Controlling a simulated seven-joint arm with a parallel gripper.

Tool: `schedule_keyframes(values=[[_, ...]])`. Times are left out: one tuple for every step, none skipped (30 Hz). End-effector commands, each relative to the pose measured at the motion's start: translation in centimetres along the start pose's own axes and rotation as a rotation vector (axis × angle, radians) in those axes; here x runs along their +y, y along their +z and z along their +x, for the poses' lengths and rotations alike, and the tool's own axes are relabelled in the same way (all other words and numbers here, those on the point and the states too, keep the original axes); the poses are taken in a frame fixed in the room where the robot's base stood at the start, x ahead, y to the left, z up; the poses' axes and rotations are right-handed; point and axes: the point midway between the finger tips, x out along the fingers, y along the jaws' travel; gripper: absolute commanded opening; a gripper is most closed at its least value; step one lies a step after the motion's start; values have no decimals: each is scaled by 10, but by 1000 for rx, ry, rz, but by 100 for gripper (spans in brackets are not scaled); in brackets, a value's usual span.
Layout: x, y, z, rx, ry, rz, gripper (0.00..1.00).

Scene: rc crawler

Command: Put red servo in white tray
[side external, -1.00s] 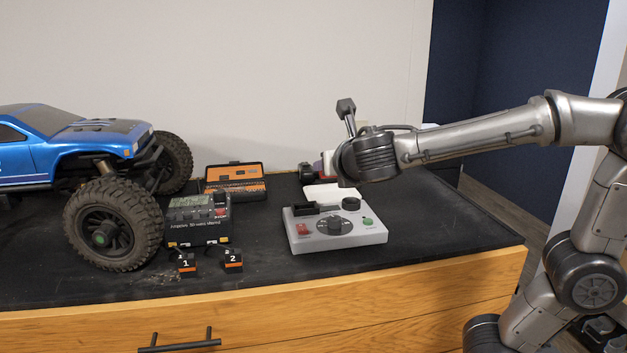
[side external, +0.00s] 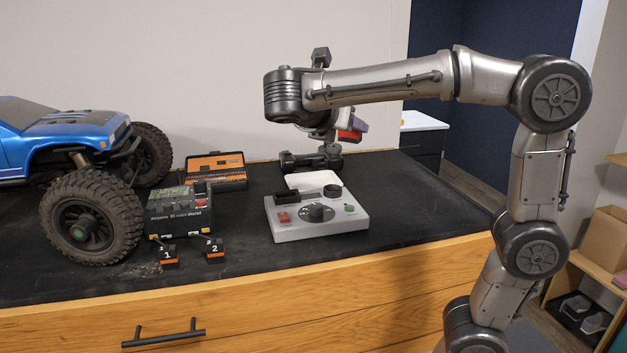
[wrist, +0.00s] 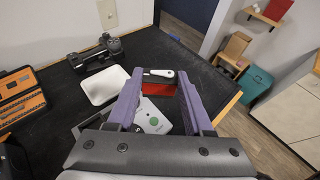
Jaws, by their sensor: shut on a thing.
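The red servo (wrist: 158,90), with a white horn on top, is between the purple fingers of my gripper (wrist: 161,80) in the wrist view. The gripper is shut on it. In the side external view, the red servo (side external: 349,135) shows high above the bench, beside a purple finger (side external: 358,124); my wrist hides part of the gripper. The white tray (side external: 312,181) lies flat behind the grey control box and looks empty. In the wrist view, the tray (wrist: 103,86) is left of my left finger.
The grey control box (side external: 316,222) stands in front of the tray. A dark metal part (side external: 310,160) lies behind it. A charger (side external: 178,211), an open orange case (side external: 216,168), blocks 1 (side external: 167,258) and 2 (side external: 214,250) and a blue truck (side external: 75,150) are to the left.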

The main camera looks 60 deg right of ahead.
Motion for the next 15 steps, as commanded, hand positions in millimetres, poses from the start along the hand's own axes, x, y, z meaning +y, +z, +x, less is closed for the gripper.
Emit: schedule_keyframes(values=[[7,-1,8,-2,-74,24,0],[10,-2,12,-1,-111,41,0],[13,-4,17,-1,-161,61,0],[16,-5,22,-1,-195,75,0],[19,-6,27,-2,-225,88,0],[23,-9,33,-1,-261,104,0],[26,-10,38,-1,-285,114,0],[29,-13,43,0,-304,123,0],[32,-16,50,-1,-327,132,0],[35,-17,55,-1,-338,137,0],[37,-20,60,-1,-350,142,0],[39,-22,66,-1,-361,149,0],[39,-24,70,-1,-371,152,0],[40,-26,73,-1,-377,154,0],[40,-27,77,-1,-383,158,0]])
